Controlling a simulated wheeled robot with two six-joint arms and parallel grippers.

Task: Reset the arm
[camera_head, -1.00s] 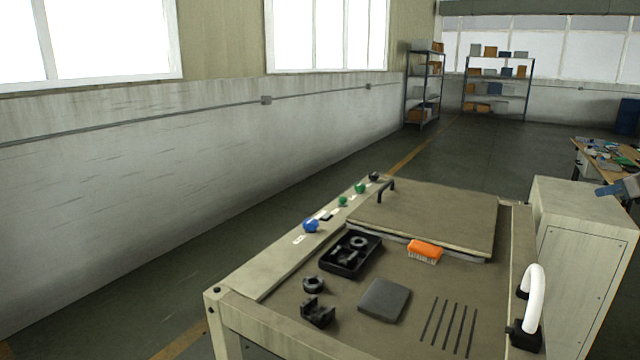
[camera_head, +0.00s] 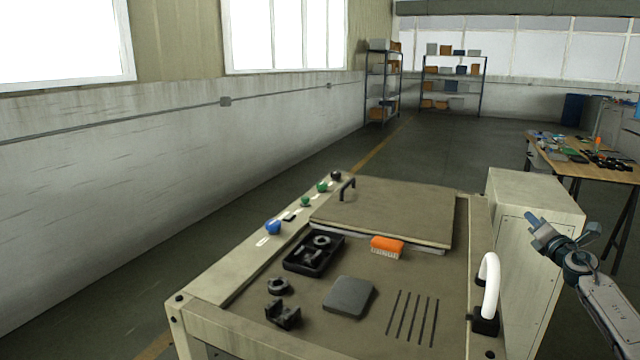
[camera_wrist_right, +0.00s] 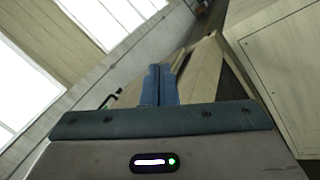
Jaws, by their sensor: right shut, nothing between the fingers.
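My right gripper (camera_head: 534,222) is at the right of the head view, raised beside the grey cabinet at the right end of the machine. Its blue fingers are together and hold nothing; they also show shut in the right wrist view (camera_wrist_right: 159,84). It is apart from the machine top. My left gripper is in neither view.
The machine top (camera_head: 375,323) bears a lidded panel (camera_head: 390,211), an orange brush (camera_head: 387,247), a black tray (camera_head: 296,265), a grey pad (camera_head: 348,297) and small black parts. A white handle (camera_head: 490,285) rises at its right edge. A cluttered wooden table (camera_head: 619,171) stands at the right.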

